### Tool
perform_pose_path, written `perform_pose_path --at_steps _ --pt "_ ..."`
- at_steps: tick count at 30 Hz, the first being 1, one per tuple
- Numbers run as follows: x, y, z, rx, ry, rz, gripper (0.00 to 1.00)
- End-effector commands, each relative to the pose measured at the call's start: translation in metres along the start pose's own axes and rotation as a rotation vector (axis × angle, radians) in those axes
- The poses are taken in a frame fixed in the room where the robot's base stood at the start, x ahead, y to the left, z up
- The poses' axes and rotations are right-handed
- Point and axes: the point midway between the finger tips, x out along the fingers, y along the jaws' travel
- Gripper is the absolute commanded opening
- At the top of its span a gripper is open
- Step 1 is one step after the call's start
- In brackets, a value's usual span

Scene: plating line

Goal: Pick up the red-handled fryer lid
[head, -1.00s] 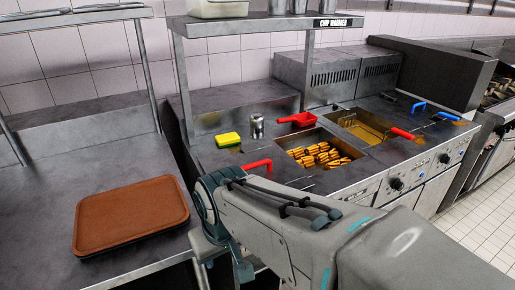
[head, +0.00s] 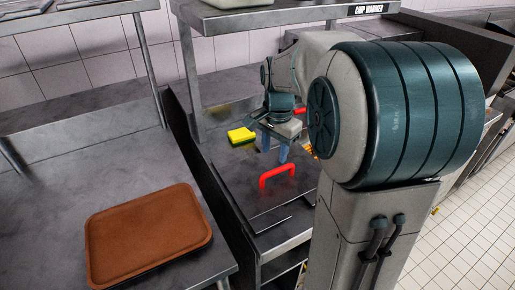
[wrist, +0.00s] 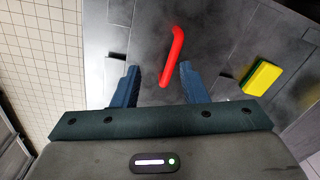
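The fryer lid (head: 247,192) is a flat dark grey plate on the counter with a raised red handle (head: 278,175). My gripper (head: 274,152) is open and empty, pointing down just behind the handle in the head view. In the wrist view the red handle (wrist: 176,50) runs lengthwise, and its near end shows between the two blue fingers of my gripper (wrist: 158,69). The fingers do not touch it in that picture, and I cannot tell the height gap. My arm hides the counter to the right of the lid.
A yellow and green sponge (head: 241,136) lies behind the lid; it also shows in the wrist view (wrist: 262,77). A brown tray (head: 150,235) lies on the left table. The chip warmer shelf (head: 280,14) and its posts stand above the counter.

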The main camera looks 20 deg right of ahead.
Motion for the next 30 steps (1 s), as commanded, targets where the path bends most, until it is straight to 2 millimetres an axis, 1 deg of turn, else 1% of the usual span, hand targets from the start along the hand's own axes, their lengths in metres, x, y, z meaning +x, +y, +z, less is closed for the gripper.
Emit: perform_pose_path --at_steps 1,3,6,9,11,14,18,22,24,30 --pt "-0.004 -0.008 -0.015 0.076 -0.009 0.016 0.39" --pt "-0.003 -0.015 -0.029 0.170 -0.017 0.031 0.39" --pt "0.000 -0.023 -0.044 0.269 -0.023 0.048 0.39" --pt "0.003 -0.026 -0.052 0.326 -0.026 0.057 0.39" --pt "0.007 -0.027 -0.054 0.342 -0.027 0.061 0.39" --pt "0.021 -0.027 -0.054 0.350 -0.029 0.064 0.39" --pt "0.050 -0.025 -0.052 0.348 -0.029 0.064 0.39" --pt "0.073 -0.024 -0.052 0.347 -0.028 0.063 0.39" --pt "0.081 -0.024 -0.052 0.346 -0.027 0.062 0.39" --pt "0.094 -0.022 -0.051 0.346 -0.028 0.062 0.39"
